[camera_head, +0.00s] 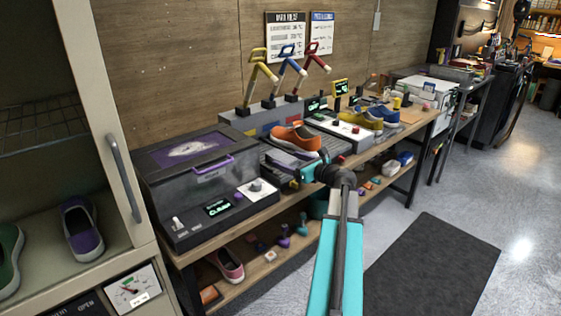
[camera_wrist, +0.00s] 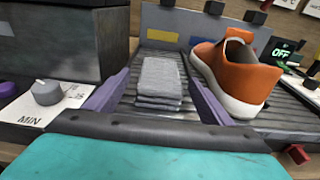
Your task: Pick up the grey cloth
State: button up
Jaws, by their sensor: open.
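The grey cloth (camera_wrist: 159,82) is a folded stack lying on a dark ribbed conveyor surface (camera_wrist: 300,101), seen in the wrist view. My gripper (camera_wrist: 157,78) is open, with one purple finger on each side of the cloth's near part. I cannot tell whether the fingers touch it or how high they are above the surface. In the head view my gripper (camera_head: 296,180) is at the front edge of the bench, in front of the orange sneaker. I cannot make out the cloth clearly there.
An orange sneaker (camera_wrist: 236,70) stands close to the right finger. A dark machine with a white dial panel (camera_wrist: 45,100) is on the left; it shows in the head view (camera_head: 190,218). Coloured levers (camera_head: 288,68) stand behind. Open floor (camera_head: 385,228) lies right of the bench.

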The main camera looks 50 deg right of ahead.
aim_at(281, 155)
jog(key=shift+w, duration=0.1)
jog(key=shift+w+d+f+p, duration=0.1)
jog(key=shift+w+f+p, duration=0.15)
jog(key=shift+w, duration=1)
jog(key=shift+w+d+f+p, duration=0.1)
jog(key=shift+w+f, duration=0.1)
jog(key=shift+w, duration=1.05)
jog(key=c, duration=1.1)
